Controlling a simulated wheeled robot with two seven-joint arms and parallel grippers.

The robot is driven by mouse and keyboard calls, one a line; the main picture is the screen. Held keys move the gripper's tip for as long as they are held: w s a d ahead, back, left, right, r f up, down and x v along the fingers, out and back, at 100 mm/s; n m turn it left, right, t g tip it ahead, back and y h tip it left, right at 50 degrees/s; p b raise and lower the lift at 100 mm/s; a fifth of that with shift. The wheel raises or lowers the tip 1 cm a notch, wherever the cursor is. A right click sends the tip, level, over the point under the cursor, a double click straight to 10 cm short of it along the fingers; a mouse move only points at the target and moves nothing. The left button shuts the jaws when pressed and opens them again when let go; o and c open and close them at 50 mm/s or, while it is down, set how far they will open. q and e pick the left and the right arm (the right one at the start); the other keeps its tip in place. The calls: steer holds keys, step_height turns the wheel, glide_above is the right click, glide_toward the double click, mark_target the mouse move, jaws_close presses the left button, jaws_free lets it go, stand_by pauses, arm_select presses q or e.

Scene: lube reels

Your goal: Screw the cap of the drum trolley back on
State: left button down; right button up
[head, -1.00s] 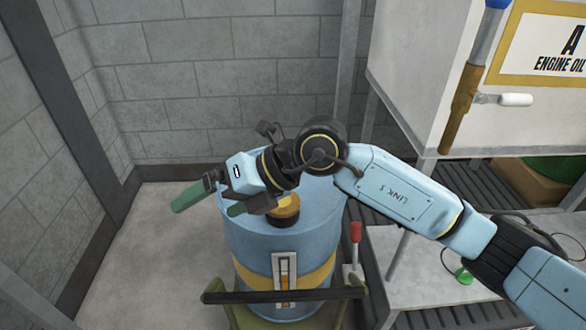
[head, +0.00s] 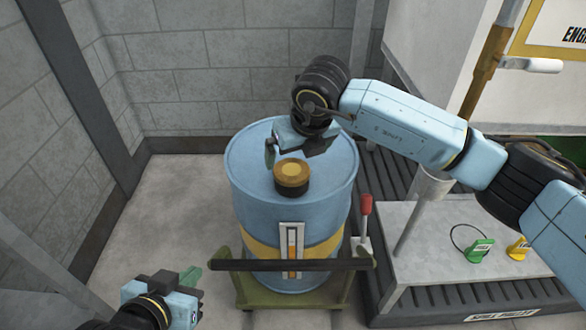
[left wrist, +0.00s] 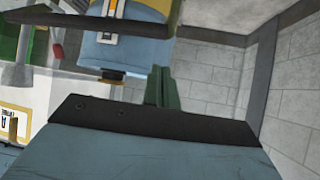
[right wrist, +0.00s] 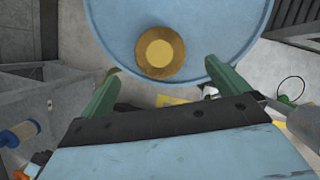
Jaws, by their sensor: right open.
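The blue drum (head: 260,215) stands upright on its green trolley (head: 250,290). The round yellow cap (head: 291,172) sits on the dark neck on top of the drum. I cannot tell how tightly it is seated. My right gripper (head: 295,150) is open and empty just behind the cap. In the right wrist view the cap (right wrist: 160,52) lies ahead, between the spread green fingers (right wrist: 162,70). My left gripper (head: 190,280) is low at the left, apart from the drum. In the left wrist view its fingers (left wrist: 160,87) are together with nothing between them.
The trolley's dark handle bar (head: 290,265) crosses in front of the drum. A red-topped lever (head: 365,205) stands at its right. A grey platform (head: 440,250) with green and yellow tags is further right. Bare floor (head: 180,200) lies left of the drum.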

mark_target(292, 169)
steer(key=b+x, duration=0.2)
steer(key=x, duration=0.4)
steer(key=shift+f, duration=0.2)
arm_select(q)
steer(key=w+d+r+t+h, duration=0.2)
steer(key=r+t, duration=0.4)
steer(key=r, duration=0.3)
steer(key=shift+w+d+t, duration=0.3)
steer(key=shift+w+d, duration=0.2)
steer(key=shift+w, duration=0.45)
arm_select(e)
steer(key=shift+w+a+f, duration=0.1)
steer(key=shift+w+f, duration=0.05)
steer(key=shift+f, duration=0.15)
arm_select(q)
steer(key=shift+r, duration=0.1)
arm_select(e)
steer(key=shift+c, duration=0.3)
steer(key=c, duration=1)
arm_select(q)
steer(key=shift+r, duration=0.1)
arm_select(e)
steer(key=shift+m+h, duration=0.4)
steer(key=shift+m, duration=0.8)
steer(key=o, duration=1.1)
steer(key=shift+c, duration=0.2)
steer(key=shift+r, duration=0.1)
